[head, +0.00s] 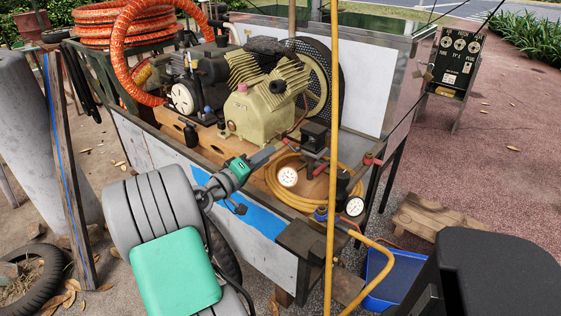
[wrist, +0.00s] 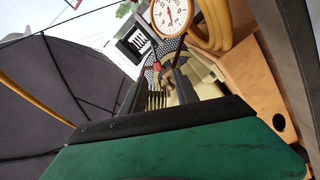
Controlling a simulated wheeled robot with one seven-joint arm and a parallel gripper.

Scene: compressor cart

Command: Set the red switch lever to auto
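The pressure switch is a dark box (head: 314,134) on the cart, right of the green compressor pump. A small red lever (head: 320,169) shows just below it. In the wrist view a white-labelled box (wrist: 135,42) appears beyond the fingers, with a red lever (wrist: 157,67) beside it. My gripper (head: 280,148) reaches in from the left, its tips short of the switch in the head view. In the wrist view my gripper (wrist: 157,76) has two dark fingers apart, with nothing held. The red lever lines up with the gap; contact cannot be told. The lever's setting is not readable.
A white gauge (head: 288,177) and coiled yellow hose (head: 300,200) sit close below my gripper. A red-handled valve (head: 371,159) is at right. The pump (head: 262,100) stands behind. A vertical yellow hose (head: 331,230) crosses in front of the cart.

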